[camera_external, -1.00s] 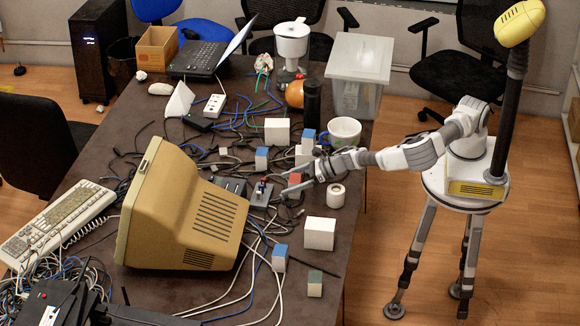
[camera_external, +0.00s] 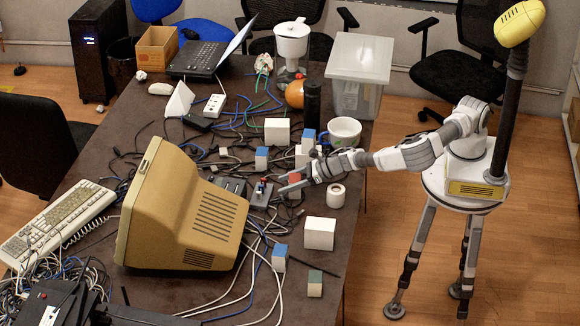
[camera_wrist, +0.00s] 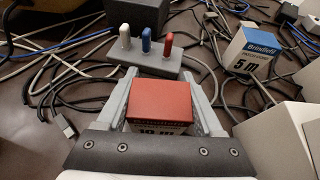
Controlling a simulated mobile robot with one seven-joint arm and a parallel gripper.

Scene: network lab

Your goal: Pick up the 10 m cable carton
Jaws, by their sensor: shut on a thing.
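The 10 m cable carton (camera_wrist: 160,103) has a red top and a pale side printed "10 m". In the wrist view it sits between the two fingers of my gripper (camera_wrist: 165,98), which is shut on it. In the external view the red carton (camera_external: 295,178) shows at the tips of my gripper (camera_external: 287,184), low over the table, right of the beige monitor. I cannot tell whether it touches the table.
A blue-topped carton (camera_wrist: 247,52) marked "5 m" stands to the right in the wrist view. A grey block with white, blue and red pegs (camera_wrist: 145,58) lies just beyond my fingers. Cables cover the table (camera_external: 345,235). A beige monitor (camera_external: 190,215) stands to the left.

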